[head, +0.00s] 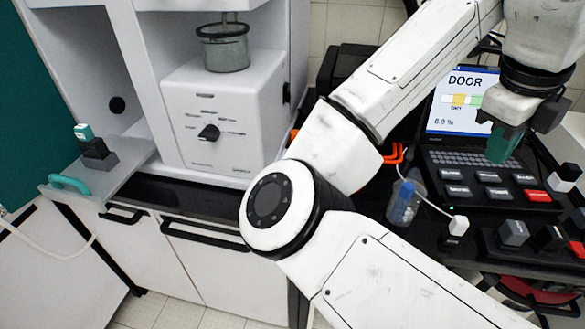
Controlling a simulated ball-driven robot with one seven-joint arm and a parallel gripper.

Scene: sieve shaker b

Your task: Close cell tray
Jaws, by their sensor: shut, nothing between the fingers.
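The cell tray (128,163) is a flat grey slide at the left of the head view. It sticks out from the bay of the white machine, past the front edge of the counter. A teal handle (68,183) is on its front end. A dark block (97,152) with a white and teal piece (84,132) stands on it. My gripper (498,154) is at the far right, with green fingers, pointing down in front of the screen and above the keypad. It is shut and empty, far from the tray. My arm crosses the middle and right of the view.
The screen (460,98) reads DOOR and 0.0 %. A keypad (490,180) and several small blocks are below it. A white unit with a black knob (209,132) and a metal cup (226,50) stands right of the tray. Floor shows at the bottom left.

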